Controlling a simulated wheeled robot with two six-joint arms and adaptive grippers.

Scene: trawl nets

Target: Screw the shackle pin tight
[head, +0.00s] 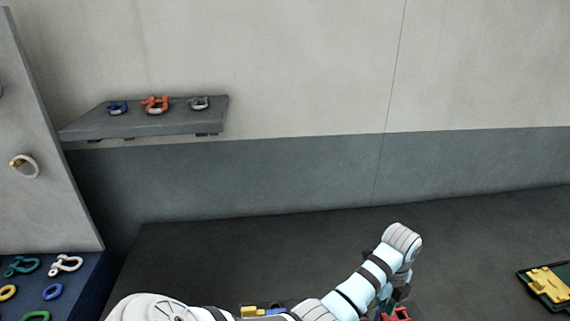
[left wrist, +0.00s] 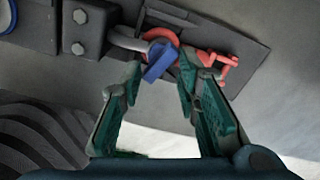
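In the left wrist view a red shackle (left wrist: 203,57) lies against a dark metal plate, its bow around a grey link. A blue flat tab (left wrist: 157,66), seemingly the pin's head, sticks out from it toward my left gripper (left wrist: 160,72). The two green fingers are apart, one on each side of the tab. A small gap shows at the left finger; whether the right finger touches cannot be told. In the head view a red part (head: 398,314) shows at the bottom edge under my left wrist, mostly cut off. My right gripper does not show.
A grey wall shelf (head: 150,127) holds a blue, a red and a grey shackle. A blue board (head: 85,295) at the lower left carries shackles and rings. A green tray (head: 545,287) with a yellow part lies far right.

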